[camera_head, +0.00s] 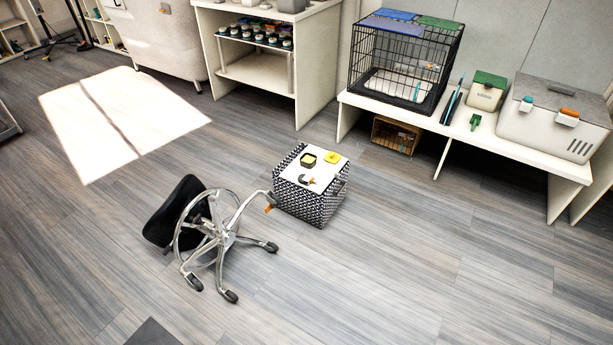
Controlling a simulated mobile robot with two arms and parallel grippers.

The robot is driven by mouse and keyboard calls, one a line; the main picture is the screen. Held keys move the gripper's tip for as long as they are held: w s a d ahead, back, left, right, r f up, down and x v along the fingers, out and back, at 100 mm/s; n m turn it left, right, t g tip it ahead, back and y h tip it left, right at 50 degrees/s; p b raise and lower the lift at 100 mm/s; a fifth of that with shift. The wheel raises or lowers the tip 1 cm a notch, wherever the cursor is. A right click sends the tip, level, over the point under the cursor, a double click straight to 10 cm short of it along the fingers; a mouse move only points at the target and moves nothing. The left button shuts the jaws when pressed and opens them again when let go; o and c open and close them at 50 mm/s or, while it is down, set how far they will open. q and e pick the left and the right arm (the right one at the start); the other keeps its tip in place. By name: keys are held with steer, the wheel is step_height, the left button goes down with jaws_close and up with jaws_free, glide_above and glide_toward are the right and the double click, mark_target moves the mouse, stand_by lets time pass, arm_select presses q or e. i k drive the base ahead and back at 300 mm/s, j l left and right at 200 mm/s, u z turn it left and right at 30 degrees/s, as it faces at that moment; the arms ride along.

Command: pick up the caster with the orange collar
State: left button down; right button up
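A small dark-and-grey piece that looks like a loose caster (305,179) lies on the white top of a patterned box (310,207). A tiny orange spot shows at its right side, too small to tell if it is a collar. A chrome stool (222,236) with a black seat lies tipped on its side left of the box. One stool leg reaches the box's left side, with a small orange part (269,208) at its end; I cannot tell what it is. Other legs end in dark casters (231,296). Neither of my grippers is in view.
The box top also holds a black-and-yellow container (308,160) and a yellow item (331,157). A white bench (467,139) with a wire cage (405,65) and a cooler (553,118) stands at back right. The wood floor (390,270) in front is clear.

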mark_target(306, 179)
steer(key=u, duration=0.2)
steer(key=i+l+u, duration=0.25)
steer(key=u, duration=0.15)
steer(key=i+l+u, duration=0.45)
steer(key=k+j, duration=0.1)
